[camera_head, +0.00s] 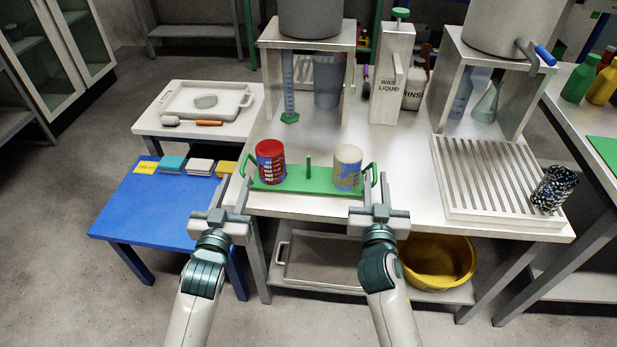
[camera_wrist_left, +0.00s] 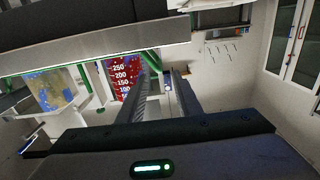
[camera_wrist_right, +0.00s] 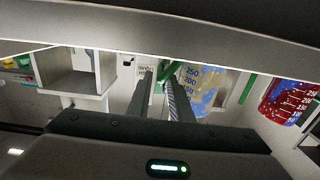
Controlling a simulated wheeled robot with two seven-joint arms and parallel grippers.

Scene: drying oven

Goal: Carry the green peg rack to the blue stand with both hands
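The green peg rack (camera_head: 308,182) lies on the steel table, with an upright green peg in its middle and a green loop handle at each end. A red container (camera_head: 270,161) stands on its left part and a cream-and-blue one (camera_head: 347,167) on its right part. My left gripper (camera_head: 236,184) is open at the left handle, which also shows ahead of its fingers in the left wrist view (camera_wrist_left: 152,60). My right gripper (camera_head: 374,182) is open at the right handle (camera_wrist_right: 171,72). Whether the handles lie fully between the fingers is unclear. The blue stand (camera_head: 140,213) is at the left, lower than the table.
Several small boxes, including a teal one (camera_head: 172,163), line the blue stand's back edge; its front is clear. A white side table (camera_head: 143,126) holds a tray. A slatted rack (camera_head: 490,182) and a dark mesh cup (camera_head: 553,188) are at right. Vessel stands rise behind.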

